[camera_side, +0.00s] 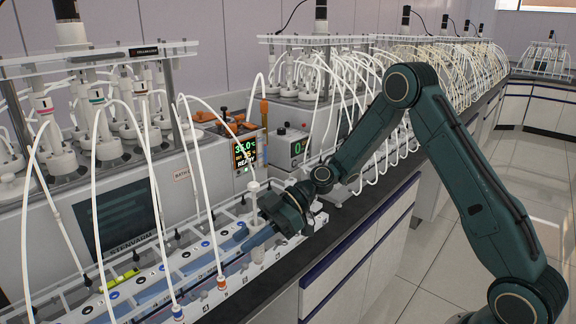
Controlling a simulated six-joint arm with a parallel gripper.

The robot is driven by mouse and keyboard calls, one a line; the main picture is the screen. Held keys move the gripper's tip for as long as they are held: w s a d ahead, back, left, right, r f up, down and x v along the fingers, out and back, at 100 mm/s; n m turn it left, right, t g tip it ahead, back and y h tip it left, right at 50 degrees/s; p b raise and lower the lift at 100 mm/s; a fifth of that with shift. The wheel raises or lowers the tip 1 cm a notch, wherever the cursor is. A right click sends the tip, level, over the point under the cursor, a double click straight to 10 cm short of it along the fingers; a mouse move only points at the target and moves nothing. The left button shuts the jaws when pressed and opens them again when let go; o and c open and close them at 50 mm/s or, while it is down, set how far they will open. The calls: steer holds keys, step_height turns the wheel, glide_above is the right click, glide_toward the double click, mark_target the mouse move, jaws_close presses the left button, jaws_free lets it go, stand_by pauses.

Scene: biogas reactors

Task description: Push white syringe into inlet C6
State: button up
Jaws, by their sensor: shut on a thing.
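My gripper (250,238) is at the right end of the long white rack, low over it, with its blue fingers reaching left. It is shut on an upright white part, which I take to be the white syringe (254,188). The syringe's upper end stands above the fingers, and a pale piece shows just below them. The fingers hide its middle. The white rack (222,290) has a row of inlets with dark, blue and orange marks along it. I cannot read which inlet is C6, and I cannot tell whether the syringe tip is in an inlet.
Thin white tubes arch down from the reactor bottles (108,140) to the rack and pass close left of my gripper. A grey unit with a dark screen (127,222) and a lit display (245,152) stand behind. The aisle floor (420,255) on the right is clear.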

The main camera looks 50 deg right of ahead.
steer(key=o, duration=1)
steer(key=shift+d, duration=0.1)
steer(key=v, duration=1.3)
steer(key=shift+s+d+r, duration=0.15)
steer(key=shift+d+r, duration=0.05)
steer(key=shift+d, duration=0.1)
steer(key=shift+a, duration=0.1)
